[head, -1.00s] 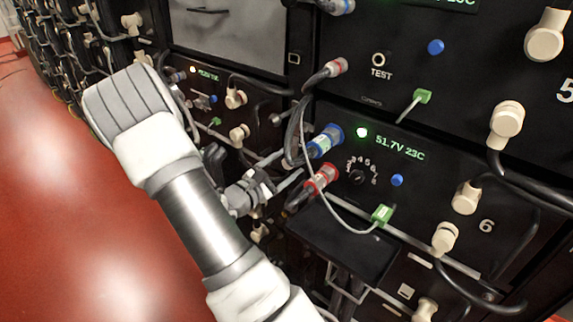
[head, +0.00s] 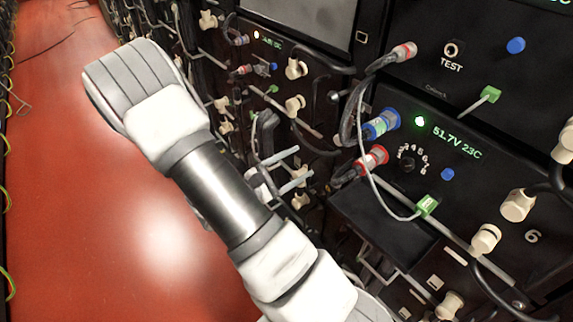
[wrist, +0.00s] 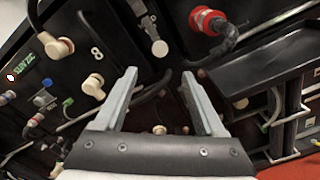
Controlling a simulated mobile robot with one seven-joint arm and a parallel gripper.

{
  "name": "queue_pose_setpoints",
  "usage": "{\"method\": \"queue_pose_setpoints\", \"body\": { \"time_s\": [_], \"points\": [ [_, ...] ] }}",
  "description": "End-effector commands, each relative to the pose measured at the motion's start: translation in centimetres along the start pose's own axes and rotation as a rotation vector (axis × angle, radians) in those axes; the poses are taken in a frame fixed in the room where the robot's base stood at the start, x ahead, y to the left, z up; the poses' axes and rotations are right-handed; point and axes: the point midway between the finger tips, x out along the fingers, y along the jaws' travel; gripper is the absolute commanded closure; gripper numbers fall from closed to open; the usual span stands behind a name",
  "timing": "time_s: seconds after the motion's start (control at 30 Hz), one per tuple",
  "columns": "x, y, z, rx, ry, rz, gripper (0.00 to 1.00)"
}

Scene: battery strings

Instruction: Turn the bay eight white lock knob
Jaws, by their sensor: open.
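Bay eight is a black panel marked with a white 8 (wrist: 96,53) in the wrist view. Two cream-white knobs sit beside the number: an upper one (wrist: 55,46) and a lower one (wrist: 93,86). I cannot tell which is the lock knob. In the head view, two similar knobs, an upper one (head: 297,68) and a lower one (head: 295,104), show on a panel beyond my arm; its number is not readable. My gripper (wrist: 158,74) is open and empty, with the knobs left of its fingers in the wrist view. It also shows in the head view (head: 303,162).
Bay six (head: 533,237) has blue (head: 382,124) and red (head: 372,160) connectors, cables and a green plug (head: 427,205). A black shelf (head: 385,228) juts out below it. A red connector (wrist: 208,21) is near my right finger. Red floor (head: 60,200) is clear at left.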

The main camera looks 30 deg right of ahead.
Motion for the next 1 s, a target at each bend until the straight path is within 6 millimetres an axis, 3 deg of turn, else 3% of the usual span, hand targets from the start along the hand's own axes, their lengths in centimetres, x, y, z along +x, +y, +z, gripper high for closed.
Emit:
{"method": "queue_pose_setpoints", "body": {
  "time_s": [0.1,0.3,0.83,1.0],
  "points": [
    [-1.8,0.1,0.0,-0.001,0.002,0.002,0.28],
    [-3.0,0.0,0.0,-0.001,0.000,0.000,0.28],
    [-3.0,0.0,0.0,0.001,0.000,-0.002,0.28],
    [-2.9,-0.2,1.4,0.039,0.005,-0.076,0.28]
  ]
}}
